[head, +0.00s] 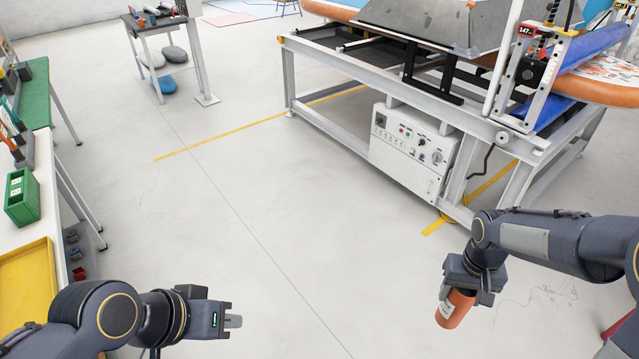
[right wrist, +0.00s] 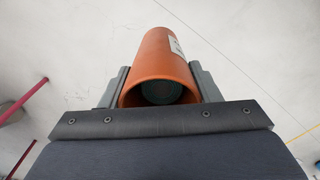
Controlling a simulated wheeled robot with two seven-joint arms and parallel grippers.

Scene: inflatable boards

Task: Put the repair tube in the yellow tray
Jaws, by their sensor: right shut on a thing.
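The repair tube (head: 455,309) is an orange cylinder with a white label. It is held in my right gripper (head: 470,285), at the lower right of the head view, above the bare floor. In the right wrist view the tube (right wrist: 160,62) lies between the two fingers of the right gripper (right wrist: 160,88), and its open end shows a dark inside. The yellow tray (head: 28,290) lies on the white bench at the left edge of the head view, partly cut off. My left gripper (head: 233,321) is empty near the bottom; its fingers are seen side-on.
A green bin (head: 22,197) stands on the white bench (head: 45,165) behind the tray. A large machine table with a white control box (head: 410,150) stands at the upper right. A small stand (head: 155,22) is at the upper left. The floor between is clear.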

